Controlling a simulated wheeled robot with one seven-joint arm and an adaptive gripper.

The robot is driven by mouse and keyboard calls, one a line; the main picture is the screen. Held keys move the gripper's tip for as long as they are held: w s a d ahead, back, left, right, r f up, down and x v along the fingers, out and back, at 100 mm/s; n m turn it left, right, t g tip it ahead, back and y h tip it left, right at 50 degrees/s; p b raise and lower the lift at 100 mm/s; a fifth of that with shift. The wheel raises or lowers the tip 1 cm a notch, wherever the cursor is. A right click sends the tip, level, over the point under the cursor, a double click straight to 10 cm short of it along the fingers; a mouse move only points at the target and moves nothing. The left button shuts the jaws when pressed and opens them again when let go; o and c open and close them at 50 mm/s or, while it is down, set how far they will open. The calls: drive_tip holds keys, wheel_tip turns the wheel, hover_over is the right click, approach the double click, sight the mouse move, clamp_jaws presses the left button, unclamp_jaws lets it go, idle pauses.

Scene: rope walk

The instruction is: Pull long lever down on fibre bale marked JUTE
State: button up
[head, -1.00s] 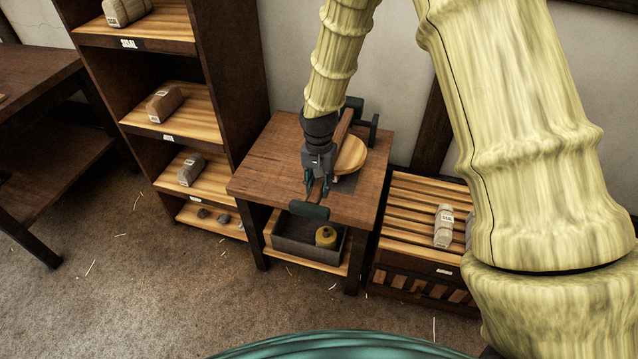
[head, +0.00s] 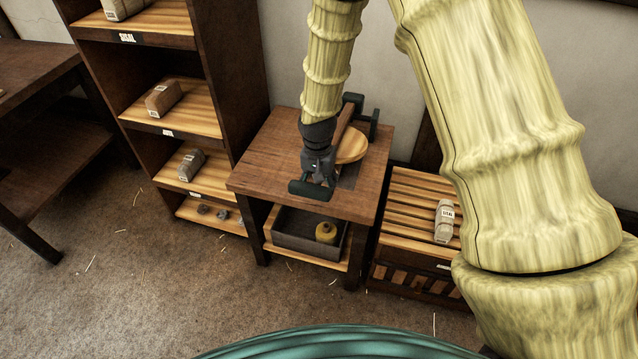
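A device with a long brown lever (head: 345,118) stands on the small wooden table (head: 265,165). It has a dark green frame at the back and a dark green crossbar (head: 308,189) at the lever's near end. A round pale wooden piece (head: 352,146) sits beside the lever. My gripper (head: 318,178) is at the near end of the lever, just behind the crossbar. The crossbar and my gripper's body hide its fingertips, so I cannot tell whether it is closed on the lever. I see no bale with a readable JUTE mark.
A bale (head: 444,220) with a label that seems to read SISAL lies on the slatted crate (head: 410,188) at right. A shelf unit (head: 222,90) with several bales stands at left. A grey tray (head: 290,245) with a yellow pot (head: 326,233) sits under the tabletop.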

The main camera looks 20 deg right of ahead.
drive_tip(key=shift+r, duration=0.25)
drive_tip(key=r, duration=1.1)
drive_tip(key=shift+s+a+r, duration=0.15)
drive_tip(key=shift+s+r, duration=0.15)
drive_tip(key=shift+r, duration=0.05)
